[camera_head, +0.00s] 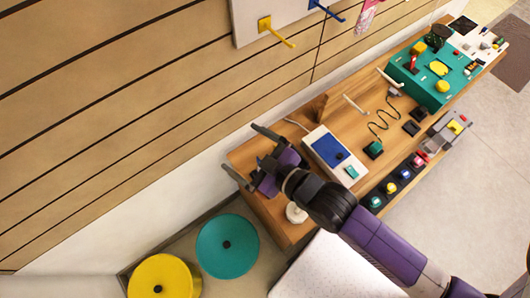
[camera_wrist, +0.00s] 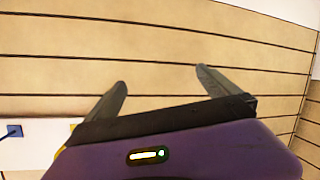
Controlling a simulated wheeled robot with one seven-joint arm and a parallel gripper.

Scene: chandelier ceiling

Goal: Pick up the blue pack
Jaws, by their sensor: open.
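My gripper (camera_head: 238,147) is at the left end of the wooden bench, its fingers toward the slatted wall. It is open, with nothing between its fingers. In the wrist view, the two dark fingers (camera_wrist: 160,78) are spread apart in front of the wall. No item is clearly identifiable as the blue pack. A blue rectangular panel (camera_head: 327,146) is on a white box (camera_head: 313,137) on the bench, to the right of my gripper.
The wooden bench (camera_head: 352,122) also holds a teal box (camera_head: 445,80), cables and dark blocks. Yellow (camera_head: 172,270) and teal (camera_head: 228,232) round objects stand below its left end. A white board with hooks (camera_head: 280,34) hangs on the wall. The floor (camera_head: 445,200) at right is clear.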

